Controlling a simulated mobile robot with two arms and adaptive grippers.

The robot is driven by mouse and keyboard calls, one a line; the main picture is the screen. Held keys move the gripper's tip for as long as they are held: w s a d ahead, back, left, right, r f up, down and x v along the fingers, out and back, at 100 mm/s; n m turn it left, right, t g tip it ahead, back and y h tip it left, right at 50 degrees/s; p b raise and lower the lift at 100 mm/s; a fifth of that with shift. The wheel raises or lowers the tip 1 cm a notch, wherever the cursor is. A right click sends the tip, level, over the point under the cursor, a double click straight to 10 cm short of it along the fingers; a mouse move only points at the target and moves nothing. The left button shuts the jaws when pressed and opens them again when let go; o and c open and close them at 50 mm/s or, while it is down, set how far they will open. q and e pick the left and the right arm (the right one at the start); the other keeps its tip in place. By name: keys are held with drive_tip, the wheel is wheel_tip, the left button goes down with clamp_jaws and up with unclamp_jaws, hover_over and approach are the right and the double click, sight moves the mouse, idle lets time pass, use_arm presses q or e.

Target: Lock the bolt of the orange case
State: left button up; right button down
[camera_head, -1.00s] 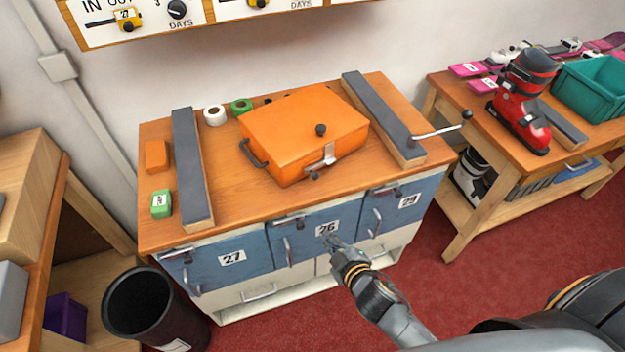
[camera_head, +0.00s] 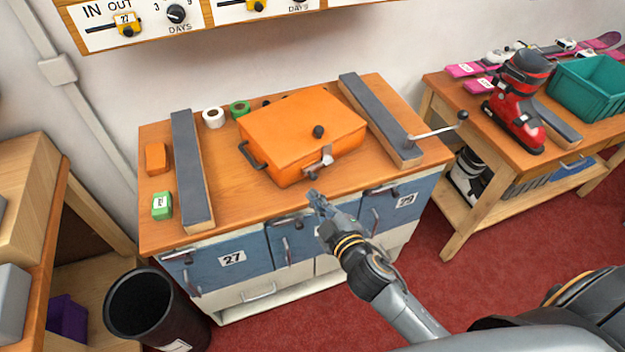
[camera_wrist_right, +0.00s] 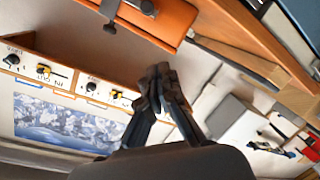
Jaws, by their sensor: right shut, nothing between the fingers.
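The orange case (camera_head: 300,125) lies closed on the wooden bench top. Its metal bolt (camera_head: 322,162) is on the front face, with a dark knob (camera_head: 319,131) on the lid above it. A dark handle (camera_head: 252,155) is on the case's left side. My right gripper (camera_head: 316,196) is shut and empty in front of the bench's front edge, just below and apart from the bolt. In the right wrist view its fingertips (camera_wrist_right: 164,78) are together, and the case (camera_wrist_right: 160,18) shows at the top with the bolt hardware (camera_wrist_right: 109,12). My left gripper is out of view.
Two grey-topped rails (camera_head: 190,165) (camera_head: 378,115) flank the case. A crank lever (camera_head: 438,132) sticks out at the right rail. Blue drawers (camera_head: 230,258) with handles lie below the bench top. A black bin (camera_head: 150,305) stands at the lower left.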

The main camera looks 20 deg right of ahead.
drive_tip(key=p+x, duration=0.1)
drive_tip(key=x, duration=0.6)
drive_tip(key=shift+w+r, duration=0.15)
drive_tip(key=shift+w, duration=0.2)
drive_tip(key=shift+w+d+f, duration=0.25)
drive_tip(key=shift+d+f, duration=0.6)
drive_tip(key=shift+f, duration=0.25)
drive_tip(key=shift+w+d+f, duration=0.1)
drive_tip(key=shift+d+f, duration=0.35)
drive_tip(key=shift+d, duration=0.1)
drive_tip(key=d, duration=0.1)
drive_tip(key=w+d, duration=0.1)
drive_tip(key=d, duration=0.1)
drive_tip(key=shift+d+p, duration=0.1)
drive_tip(key=shift+p, duration=0.25)
drive_tip(key=shift+w+d, duration=0.1)
drive_tip(key=shift+d, duration=0.25)
